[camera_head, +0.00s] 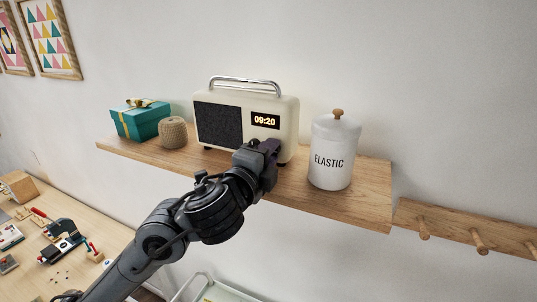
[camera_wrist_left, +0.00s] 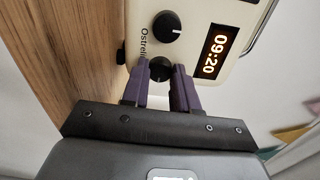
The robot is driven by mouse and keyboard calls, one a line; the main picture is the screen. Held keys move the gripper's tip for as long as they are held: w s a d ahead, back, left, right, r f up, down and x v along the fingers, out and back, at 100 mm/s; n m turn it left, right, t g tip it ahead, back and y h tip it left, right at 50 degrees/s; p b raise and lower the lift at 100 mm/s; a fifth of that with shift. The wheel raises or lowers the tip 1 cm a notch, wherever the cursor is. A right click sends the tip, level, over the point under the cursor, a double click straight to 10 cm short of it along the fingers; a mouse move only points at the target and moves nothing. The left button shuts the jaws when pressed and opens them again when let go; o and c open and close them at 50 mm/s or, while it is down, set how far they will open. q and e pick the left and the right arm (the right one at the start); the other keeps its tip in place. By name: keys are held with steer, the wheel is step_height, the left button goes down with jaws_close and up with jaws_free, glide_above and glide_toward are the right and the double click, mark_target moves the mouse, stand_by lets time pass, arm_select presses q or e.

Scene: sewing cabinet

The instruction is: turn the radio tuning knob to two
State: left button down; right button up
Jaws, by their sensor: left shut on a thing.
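The cream radio (camera_head: 230,92) stands on the wooden shelf, with a dark speaker grille and a lit display (camera_head: 265,121) reading 09:20. In the left wrist view the radio front (camera_wrist_left: 196,22) appears turned sideways, with two black knobs near the display. One knob (camera_wrist_left: 168,27) is free and bears a white mark. The other knob (camera_wrist_left: 159,67) sits between the purple fingers of my left gripper (camera_wrist_left: 161,76), which is shut on it. In the head view my left gripper (camera_head: 270,148) covers the radio's lower right front and hides both knobs. My right gripper is not in view.
A white ELASTIC jar (camera_head: 333,155) stands close to the right of the radio. A twine ball (camera_head: 173,132) and a teal gift box (camera_head: 140,120) stand to its left. The shelf (camera_head: 366,190) has bare wood at its right end; a peg rail (camera_head: 480,238) is beyond.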

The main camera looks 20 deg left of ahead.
arm_select(q)
steer(key=c, duration=1.1)
jaws_free()
steer(key=shift+s, duration=0.55)
steer(key=s+p, duration=0.1)
steer(key=s, duration=0.2)
steer(key=s+p, duration=0.1)
steer(key=s, duration=0.2)
steer(key=s+p, duration=0.1)
steer(key=s, duration=0.2)
steer(key=shift+s+a, duration=0.3)
steer(key=shift+s, duration=0.05)
steer(key=shift+f, duration=0.1)
